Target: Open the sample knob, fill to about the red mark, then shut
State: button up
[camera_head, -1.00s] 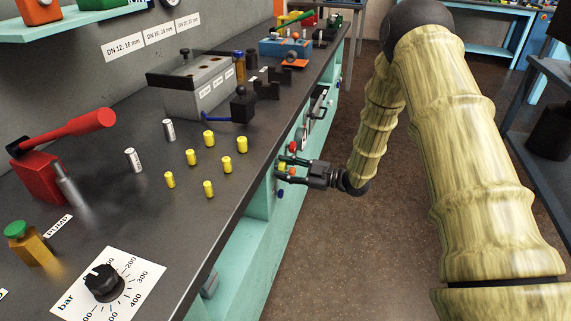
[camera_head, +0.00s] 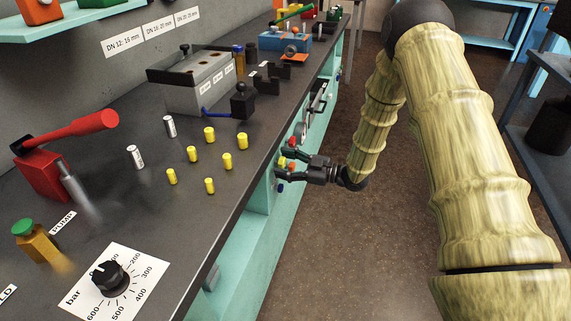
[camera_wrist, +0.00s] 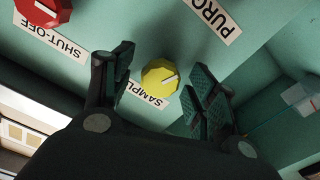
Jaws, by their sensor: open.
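The sample knob is yellow with a pale pointer line; in the wrist view the sample knob (camera_wrist: 160,76) sits on the teal panel beside its partly covered SAMPLE label (camera_wrist: 147,96). My gripper (camera_wrist: 160,88) is open, with one dark finger on each side of the knob; I see gaps between the fingers and the knob. In the head view my gripper (camera_head: 284,164) is at the bench's front panel, its fingers spread around the small yellow knob. I cannot make out the red mark clearly; a faint clear shape with a thin reddish line shows at the wrist view's right edge.
A red SHUT-OFF knob (camera_wrist: 43,12) is near my left finger, and a PURGE label (camera_wrist: 217,17) is above right. The bench top (camera_head: 225,205) holds yellow caps, a red pump lever (camera_head: 85,127) and a bar dial (camera_head: 110,280). The floor beside the bench is clear.

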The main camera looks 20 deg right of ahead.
jog(key=v, duration=1.2)
dwell(0.3)
